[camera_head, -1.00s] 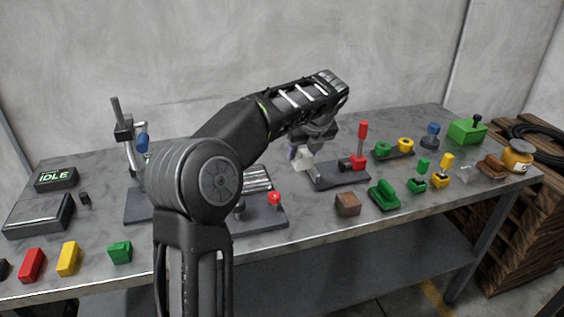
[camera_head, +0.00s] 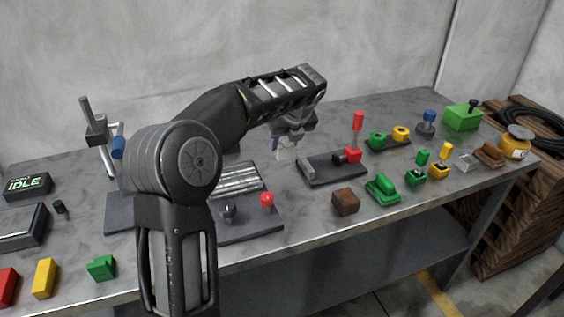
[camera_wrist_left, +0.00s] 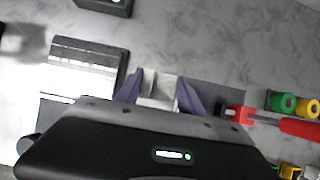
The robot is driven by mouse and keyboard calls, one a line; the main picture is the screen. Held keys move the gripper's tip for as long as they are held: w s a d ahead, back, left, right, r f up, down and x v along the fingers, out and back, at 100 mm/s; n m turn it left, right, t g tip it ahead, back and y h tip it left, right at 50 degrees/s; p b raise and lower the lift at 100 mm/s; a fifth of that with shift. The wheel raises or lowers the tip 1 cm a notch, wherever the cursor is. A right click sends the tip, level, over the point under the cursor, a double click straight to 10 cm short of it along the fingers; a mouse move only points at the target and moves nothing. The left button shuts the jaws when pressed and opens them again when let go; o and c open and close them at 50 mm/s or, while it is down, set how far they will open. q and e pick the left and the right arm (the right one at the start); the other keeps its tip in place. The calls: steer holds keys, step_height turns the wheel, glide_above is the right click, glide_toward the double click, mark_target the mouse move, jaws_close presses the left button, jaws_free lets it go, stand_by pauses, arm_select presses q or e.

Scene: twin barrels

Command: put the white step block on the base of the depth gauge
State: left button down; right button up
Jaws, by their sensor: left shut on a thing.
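My left gripper (camera_head: 285,146) is shut on the white step block (camera_head: 284,155) and holds it near the left end of the red clamp's plate. In the left wrist view the block (camera_wrist_left: 158,88) sits between the purple fingertips (camera_wrist_left: 160,95). Whether the block touches the table is unclear. The depth gauge appears to be the stand with an upright post (camera_head: 88,118) and a blue handle at the left. Its dark base (camera_head: 117,217) is partly hidden behind my left arm. My right gripper is not in view.
A fixture with a ribbed silver plate (camera_head: 237,180) and red knob (camera_head: 267,199) lies between stand and gripper. A red-handled clamp on a dark plate (camera_head: 325,178) is right of the gripper. A brown block (camera_head: 345,201) is in front. Several coloured parts fill the right.

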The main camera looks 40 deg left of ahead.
mark_target(285, 158)
arm_select(q)
steer(key=shift+f, duration=1.35)
steer(key=shift+f, duration=1.85)
steer(key=shift+f, duration=0.1)
steer(key=c, duration=0.7)
jaws_free()
steer(key=v, duration=1.2)
steer(key=shift+a, duration=0.1)
steer(key=shift+c, duration=0.6)
